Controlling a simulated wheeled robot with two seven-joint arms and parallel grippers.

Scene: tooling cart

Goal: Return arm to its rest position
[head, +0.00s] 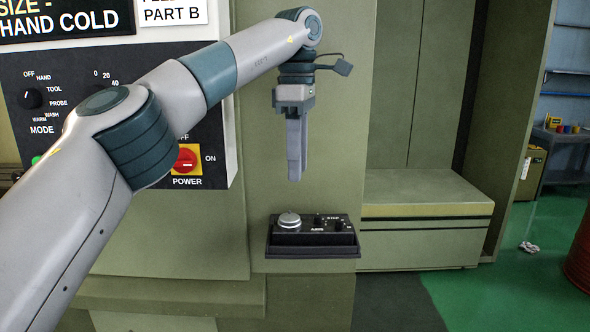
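My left arm (205,75) reaches in from the lower left across the machine front, bent at its elbow. My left gripper (295,178) hangs straight down from the wrist, above a small black control box (312,240). Its fingers look close together, seen nearly edge-on, so whether there is a gap cannot be told. No object shows at the fingertips, and they are apart from the box. My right arm and gripper are not in view.
A control panel (215,150) with a red and yellow power switch (187,159) is partly behind my arm. A green bench-like ledge (420,190) stands to the right. Farther right are a cart (568,140), a red drum (582,250) and open green floor (500,295).

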